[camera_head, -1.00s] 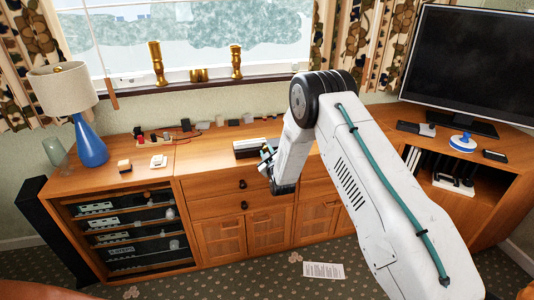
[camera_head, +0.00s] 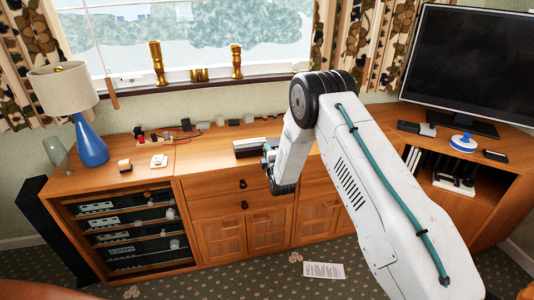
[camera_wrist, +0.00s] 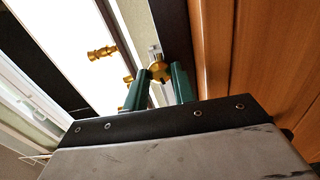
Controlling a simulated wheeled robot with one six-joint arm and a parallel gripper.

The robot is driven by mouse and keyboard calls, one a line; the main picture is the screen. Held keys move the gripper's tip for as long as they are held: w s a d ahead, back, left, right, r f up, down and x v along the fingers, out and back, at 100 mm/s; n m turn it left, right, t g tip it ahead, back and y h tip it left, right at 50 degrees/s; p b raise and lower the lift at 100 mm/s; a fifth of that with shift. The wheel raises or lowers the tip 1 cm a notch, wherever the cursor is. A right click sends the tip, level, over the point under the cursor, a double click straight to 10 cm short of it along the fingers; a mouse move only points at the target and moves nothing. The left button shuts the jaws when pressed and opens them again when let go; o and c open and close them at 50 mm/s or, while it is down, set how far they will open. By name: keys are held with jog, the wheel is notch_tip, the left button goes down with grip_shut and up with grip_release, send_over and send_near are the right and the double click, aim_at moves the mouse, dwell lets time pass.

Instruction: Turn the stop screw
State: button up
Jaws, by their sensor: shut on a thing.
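A small box (camera_head: 250,147) with a dark top and a pale face stands on the wooden cabinet top, just left of my gripper (camera_head: 267,156). In the wrist view, the green fingers of my gripper (camera_wrist: 162,78) are shut on a small brass screw head (camera_wrist: 158,70), taken as the stop screw. A pale metal piece (camera_wrist: 153,52) shows just beyond the screw. The fingers cover the sides of the screw, and its thread is not visible. In the head view my arm hides the screw.
Small blocks and adapters (camera_head: 220,121) line the back of the wooden cabinet (camera_head: 212,160). A blue lamp (camera_head: 90,145) stands at the left and a monitor (camera_head: 465,65) at the right. Brass candlesticks (camera_head: 157,64) stand on the window sill.

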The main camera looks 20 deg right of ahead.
jog(key=shift+n, duration=0.9)
jog(key=o, duration=1)
jog(key=s, duration=0.7)
jog(key=shift+s, duration=0.35)
